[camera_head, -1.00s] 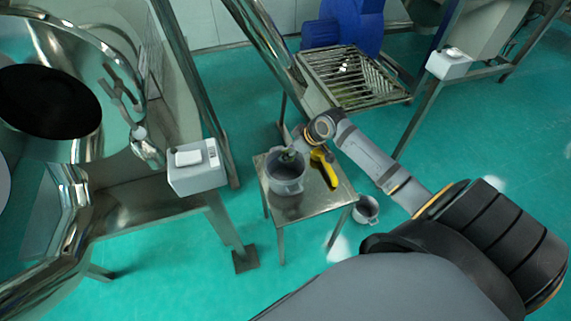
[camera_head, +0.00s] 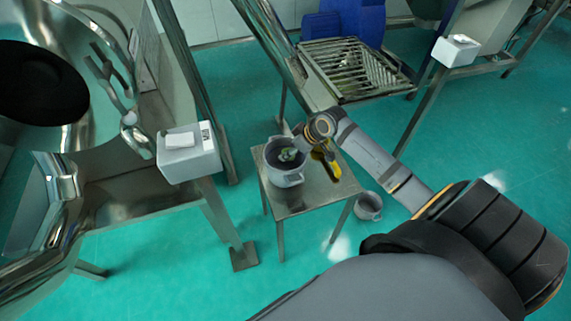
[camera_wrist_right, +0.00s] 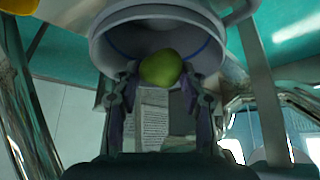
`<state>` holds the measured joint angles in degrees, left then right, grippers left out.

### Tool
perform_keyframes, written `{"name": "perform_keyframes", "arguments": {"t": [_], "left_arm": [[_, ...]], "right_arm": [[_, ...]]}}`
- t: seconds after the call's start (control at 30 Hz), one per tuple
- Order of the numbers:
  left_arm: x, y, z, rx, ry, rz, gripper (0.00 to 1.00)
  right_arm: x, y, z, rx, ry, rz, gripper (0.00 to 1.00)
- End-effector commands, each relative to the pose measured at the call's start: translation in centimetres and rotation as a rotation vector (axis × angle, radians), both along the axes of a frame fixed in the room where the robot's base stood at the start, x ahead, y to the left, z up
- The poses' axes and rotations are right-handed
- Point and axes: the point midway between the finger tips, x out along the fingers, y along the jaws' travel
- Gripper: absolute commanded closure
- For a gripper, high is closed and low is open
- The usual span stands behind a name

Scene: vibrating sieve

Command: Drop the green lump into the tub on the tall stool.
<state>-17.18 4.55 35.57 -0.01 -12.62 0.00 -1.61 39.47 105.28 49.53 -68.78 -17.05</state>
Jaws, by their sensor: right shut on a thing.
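The grey tub (camera_head: 286,179) stands upright on the metal stool (camera_head: 308,200). My right gripper (camera_head: 289,155) reaches in from the right in the head view and is at the tub's mouth. In the right wrist view, the green lump (camera_wrist_right: 161,68) is pinched between the fingertips of my right gripper (camera_wrist_right: 160,82). The tub's rim (camera_wrist_right: 160,14) and open inside lie behind the lump there. How deep the lump is in the tub I cannot tell. My left gripper is not in view.
A yellow object (camera_head: 327,164) lies on the stool beside the tub. A second grey tub (camera_head: 369,206) stands on the floor to the stool's right. A large metal machine (camera_head: 105,185) is at left, with a white box (camera_head: 188,160) on its frame.

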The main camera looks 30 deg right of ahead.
Motion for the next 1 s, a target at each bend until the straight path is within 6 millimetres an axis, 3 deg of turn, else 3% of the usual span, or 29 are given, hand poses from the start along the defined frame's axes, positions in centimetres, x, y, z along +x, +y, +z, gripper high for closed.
{"name": "perform_keyframes", "arguments": {"t": [0.03, 0.23, 0.6, 1.0], "left_arm": [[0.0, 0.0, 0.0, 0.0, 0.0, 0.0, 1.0], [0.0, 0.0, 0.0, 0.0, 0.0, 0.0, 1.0], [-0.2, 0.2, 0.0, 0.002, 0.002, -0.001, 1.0], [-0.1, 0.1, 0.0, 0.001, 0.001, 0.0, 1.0]], "right_arm": [[0.0, 0.0, 0.1, 0.0, 0.0, 0.0, 0.57], [0.0, 0.0, 0.0, 0.0, 0.0, 0.0, 0.32], [-0.2, -0.2, 0.4, -0.004, -0.001, 0.0, 0.32], [-2.9, -1.8, 4.9, -0.013, 0.0, 0.001, 0.32]]}}
